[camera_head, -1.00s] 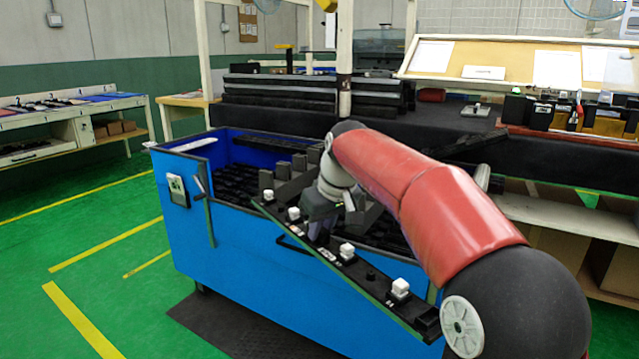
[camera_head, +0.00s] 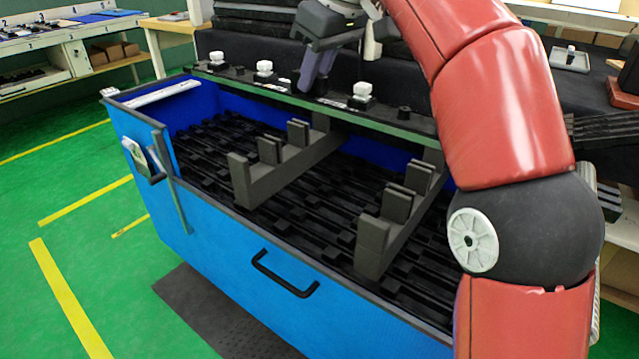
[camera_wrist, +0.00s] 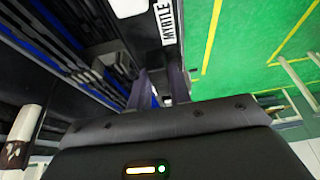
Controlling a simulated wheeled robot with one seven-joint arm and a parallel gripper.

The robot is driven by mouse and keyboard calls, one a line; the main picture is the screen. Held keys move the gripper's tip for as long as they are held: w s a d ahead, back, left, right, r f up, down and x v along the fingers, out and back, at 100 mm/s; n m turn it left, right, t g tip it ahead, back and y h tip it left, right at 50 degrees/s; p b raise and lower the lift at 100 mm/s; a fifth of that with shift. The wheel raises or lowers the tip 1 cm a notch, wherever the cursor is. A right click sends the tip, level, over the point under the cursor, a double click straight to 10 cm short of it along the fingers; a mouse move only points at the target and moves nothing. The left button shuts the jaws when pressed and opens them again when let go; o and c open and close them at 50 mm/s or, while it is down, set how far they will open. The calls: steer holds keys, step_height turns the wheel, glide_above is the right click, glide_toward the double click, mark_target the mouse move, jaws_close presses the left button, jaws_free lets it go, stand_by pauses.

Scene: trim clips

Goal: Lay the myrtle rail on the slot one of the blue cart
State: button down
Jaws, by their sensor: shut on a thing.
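The myrtle rail (camera_head: 330,106) is a long dark bar with a green edge and several white clips on top; the wrist view shows its MYRTLE label (camera_wrist: 167,22). My gripper (camera_head: 308,88) is shut on its middle, and the fingers also show in the wrist view (camera_wrist: 162,88). The rail lies across the far side of the blue cart (camera_head: 220,255), about level with its back rim; I cannot tell whether it touches anything. Inside the cart, two grey notched supports, left (camera_head: 285,165) and right (camera_head: 400,215), have empty front notches. The rail hides their far ends. No slot number is readable.
My red arm covers the cart's right end. A black handle (camera_head: 283,275) is on the cart's front. A dark mat (camera_head: 215,310) lies below. A shelf bench (camera_head: 70,50) stands at the back left. The green floor at left is clear.

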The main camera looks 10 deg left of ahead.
steer(key=shift+s+d+f, duration=0.2)
steer(key=shift+f, duration=0.05)
step_height(320, 180, down, 19)
steer(key=b, duration=0.8)
steer(key=shift+f+b, duration=0.2)
steer(key=shift+b, duration=0.15)
steer(key=shift+a+f, duration=0.1)
steer(key=c, duration=1.7)
jaws_free()
steer(key=shift+f, duration=0.1)
steer(key=o, duration=0.4)
